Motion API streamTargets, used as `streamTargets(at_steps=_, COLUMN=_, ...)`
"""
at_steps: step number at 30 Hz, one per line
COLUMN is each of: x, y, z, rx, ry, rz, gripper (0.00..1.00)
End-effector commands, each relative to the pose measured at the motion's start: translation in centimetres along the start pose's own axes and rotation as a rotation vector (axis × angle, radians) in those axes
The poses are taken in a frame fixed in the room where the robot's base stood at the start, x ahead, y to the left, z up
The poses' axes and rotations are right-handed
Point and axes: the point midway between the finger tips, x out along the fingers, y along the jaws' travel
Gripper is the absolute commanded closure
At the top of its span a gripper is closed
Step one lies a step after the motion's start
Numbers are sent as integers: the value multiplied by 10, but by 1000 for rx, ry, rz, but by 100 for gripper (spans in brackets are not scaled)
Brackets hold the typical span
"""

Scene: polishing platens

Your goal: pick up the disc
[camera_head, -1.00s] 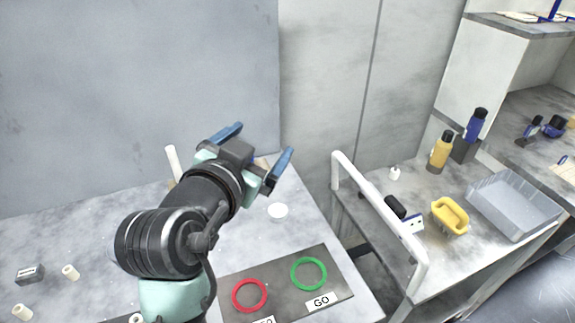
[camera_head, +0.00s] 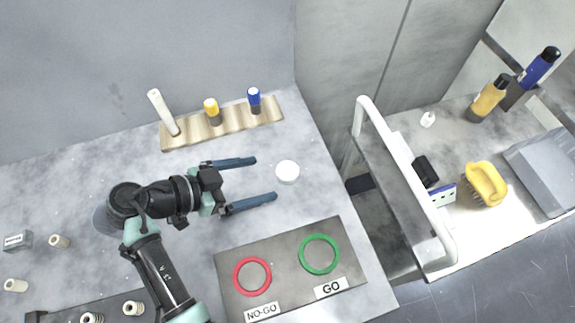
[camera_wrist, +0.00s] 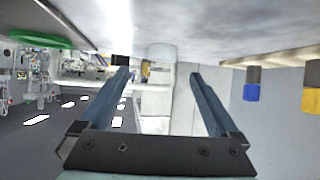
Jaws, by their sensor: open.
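The white round disc (camera_head: 287,172) lies on the grey table, right of the middle in the head view. My gripper (camera_head: 265,178) is open and empty, its two blue fingers pointing right toward the disc. The disc sits just beyond the fingertips, roughly in line with the gap between them. In the wrist view, which is upside down, both fingers (camera_wrist: 161,88) are spread apart. A pale upright shape shows between them there; I cannot tell whether it is the disc.
A wooden rack (camera_head: 225,127) with a white rod, a yellow-topped and a blue-topped item stands behind. In front is a dark board (camera_head: 292,270) with a red NO-GO ring (camera_head: 252,276) and a green GO ring (camera_head: 320,254). A cart with a white rail (camera_head: 405,175) is right.

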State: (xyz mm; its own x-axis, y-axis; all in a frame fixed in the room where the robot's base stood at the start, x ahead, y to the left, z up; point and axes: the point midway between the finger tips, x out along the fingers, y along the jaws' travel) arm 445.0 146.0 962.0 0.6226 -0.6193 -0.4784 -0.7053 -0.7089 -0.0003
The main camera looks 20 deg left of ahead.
Motion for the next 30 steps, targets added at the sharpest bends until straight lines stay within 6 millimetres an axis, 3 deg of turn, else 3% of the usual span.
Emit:
streamTargets(at_steps=8, x=25, y=0, z=-1, rx=0, ry=-1, rz=1, gripper=3)
streamTargets(at_steps=18, x=69, y=-2, z=-1, rx=0, ry=-1, rz=1, gripper=3)
streamTargets(at_steps=26, x=73, y=-2, z=-1, rx=0, ry=-1, rz=-1, gripper=3)
streamTargets(at_steps=30, x=72, y=-2, z=-1, rx=0, ry=-1, rz=-1, gripper=26)
